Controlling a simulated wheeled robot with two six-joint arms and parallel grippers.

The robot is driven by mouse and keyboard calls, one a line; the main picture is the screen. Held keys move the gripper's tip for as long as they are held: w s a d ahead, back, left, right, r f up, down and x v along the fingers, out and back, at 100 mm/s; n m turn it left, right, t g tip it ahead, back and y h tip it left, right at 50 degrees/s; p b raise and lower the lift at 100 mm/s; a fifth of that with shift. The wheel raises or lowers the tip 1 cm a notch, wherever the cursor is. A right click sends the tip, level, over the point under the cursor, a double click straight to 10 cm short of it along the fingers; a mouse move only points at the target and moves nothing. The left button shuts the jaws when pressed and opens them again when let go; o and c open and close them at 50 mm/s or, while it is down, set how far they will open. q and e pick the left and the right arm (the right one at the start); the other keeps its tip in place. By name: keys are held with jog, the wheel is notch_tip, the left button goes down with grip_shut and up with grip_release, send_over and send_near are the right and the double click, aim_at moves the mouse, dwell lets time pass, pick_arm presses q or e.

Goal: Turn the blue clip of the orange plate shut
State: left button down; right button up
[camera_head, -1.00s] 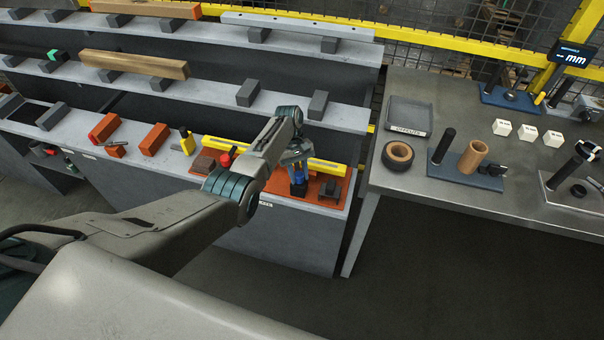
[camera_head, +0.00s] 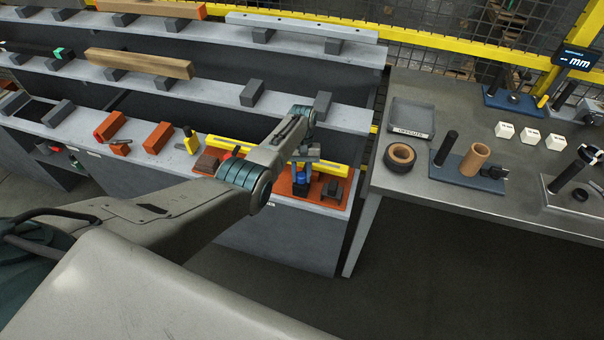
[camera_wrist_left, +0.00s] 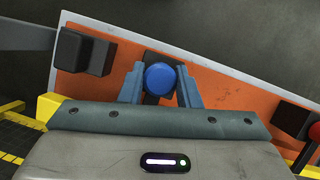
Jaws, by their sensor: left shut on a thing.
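The orange plate (camera_head: 283,184) lies on the front of the grey bench, with a yellow bar along its back. It also fills much of the left wrist view (camera_wrist_left: 235,93). The blue clip (camera_head: 301,177) stands near the right part of the plate; its round blue top (camera_wrist_left: 160,78) shows in the left wrist view. My left gripper (camera_head: 303,160) is above the plate. Its fingers (camera_wrist_left: 160,88) are on both sides of the blue top and shut on it. The clip's lower part is partly hidden. My right gripper is not in view.
Dark blocks (camera_head: 331,188) stand on the plate right of the clip. A red knob (camera_head: 236,152) is at the plate's left, partly behind my arm. A yellow-and-black piece (camera_head: 190,141) and orange blocks (camera_head: 158,138) lie further left. A steel table (camera_head: 420,195) stands right.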

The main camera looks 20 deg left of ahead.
pick_arm(q)
jog(key=c, duration=1.1)
grip_release()
jog(key=shift+o, duration=0.2)
jog(key=shift+r, duration=0.1)
jog(key=b+v, duration=0.2)
jog(key=v, duration=0.8)
jog(key=shift+w+r, duration=0.15)
jog(key=shift+r, duration=0.15)
jog(key=shift+f, duration=0.1)
